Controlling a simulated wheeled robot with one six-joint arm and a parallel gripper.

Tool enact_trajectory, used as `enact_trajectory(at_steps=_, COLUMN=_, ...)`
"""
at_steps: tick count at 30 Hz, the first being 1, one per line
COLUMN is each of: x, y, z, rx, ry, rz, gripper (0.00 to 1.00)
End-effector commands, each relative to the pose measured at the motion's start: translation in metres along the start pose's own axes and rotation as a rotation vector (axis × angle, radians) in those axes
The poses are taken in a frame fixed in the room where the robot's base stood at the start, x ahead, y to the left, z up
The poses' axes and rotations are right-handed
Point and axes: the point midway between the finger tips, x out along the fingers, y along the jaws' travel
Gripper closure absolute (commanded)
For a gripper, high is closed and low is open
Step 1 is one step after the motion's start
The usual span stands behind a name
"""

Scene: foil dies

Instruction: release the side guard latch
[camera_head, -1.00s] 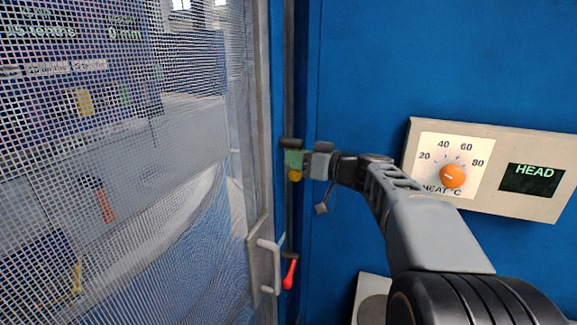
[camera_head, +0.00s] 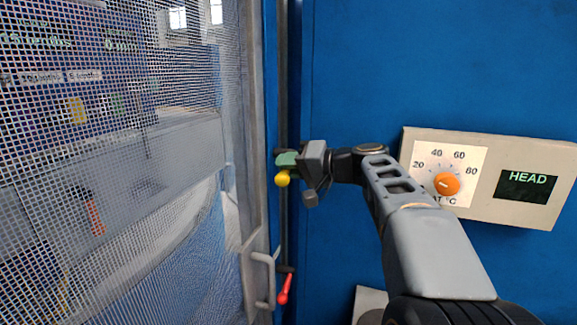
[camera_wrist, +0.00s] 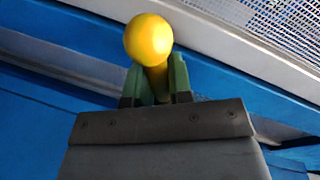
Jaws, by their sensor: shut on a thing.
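The side guard is a wire mesh door in a grey frame (camera_head: 253,150) at the left, with a pale pull handle (camera_head: 264,278). Beside its edge is a lever with a yellow ball knob (camera_head: 282,179), which I take for the latch. My gripper (camera_head: 287,160) has green fingers and is at this lever. In the wrist view the yellow knob (camera_wrist: 148,39) sits just beyond the fingertips, and its stem runs between the two green fingers (camera_wrist: 156,82), which are shut on it. The lever's pivot is hidden. The door looks closed.
A red-handled lever (camera_head: 285,289) hangs below on the same post. A blue panel (camera_head: 440,60) fills the right side. It carries a beige box (camera_head: 490,215) with an orange dial (camera_head: 447,184) and a HEAD display (camera_head: 526,186). A pale fixture shows at the bottom.

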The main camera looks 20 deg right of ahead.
Motion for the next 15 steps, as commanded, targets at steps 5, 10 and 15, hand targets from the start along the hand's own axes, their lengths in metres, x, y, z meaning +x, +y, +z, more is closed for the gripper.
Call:
enact_trajectory(at_steps=5, x=-0.0008, y=-0.0033, z=-0.0005, rx=0.08, ry=-0.017, rz=-0.001, gripper=1.0)
enact_trajectory(at_steps=10, x=-0.001, y=-0.0043, z=-0.0005, rx=0.124, ry=-0.025, rz=0.0, gripper=1.0)
enact_trajectory(at_steps=15, x=-0.0011, y=-0.0046, z=-0.0005, rx=0.145, ry=-0.028, rz=0.0, gripper=1.0)
